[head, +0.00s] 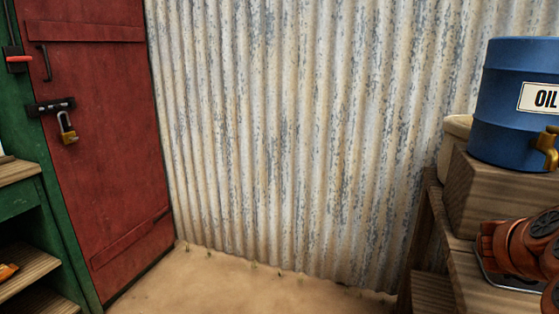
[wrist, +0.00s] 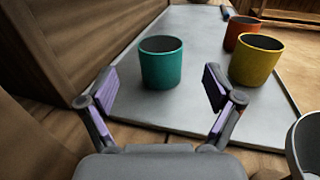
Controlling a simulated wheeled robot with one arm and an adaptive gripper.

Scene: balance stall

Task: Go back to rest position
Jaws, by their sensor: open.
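My gripper (wrist: 160,92) is open in the wrist view, its two fingers spread apart with nothing between their pads. A teal cup (wrist: 160,66) stands upright on a grey tray (wrist: 125,114), just beyond the fingertips and apart from them. In the head view my orange-brown arm (head: 525,245) shows at the right edge; my gripper is out of that view.
A yellow cup (wrist: 254,64) and an orange cup (wrist: 240,32) stand on the tray's right side. A wooden block rises at left. In the head view, a blue oil drum (head: 505,95) sits on a wooden block (head: 495,205). A padlocked red door (head: 105,150) stands left; sandy floor (head: 235,285) is clear.

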